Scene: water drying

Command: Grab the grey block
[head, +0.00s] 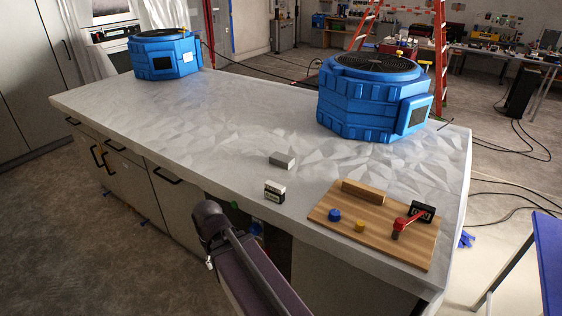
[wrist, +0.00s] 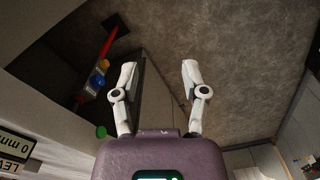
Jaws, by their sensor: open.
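The small grey block (head: 281,160) lies on the white counter (head: 190,112), near its front edge and about halfway along. I cannot make it out in the wrist view. My gripper (wrist: 158,72) is open in the wrist view, with its two white fingers spread apart and nothing between them. Behind the fingers are the floor and the counter's side. In the head view my purple arm is in front of the counter, below its top and apart from the block. The fingers cannot be made out there.
A small black-and-white labelled box (head: 274,191) stands just in front of the block. A wooden board (head: 388,250) with a wooden bar, knobs and a red lever lies to the right. Blue fan units stand at the back right (head: 352,105) and far left (head: 160,62).

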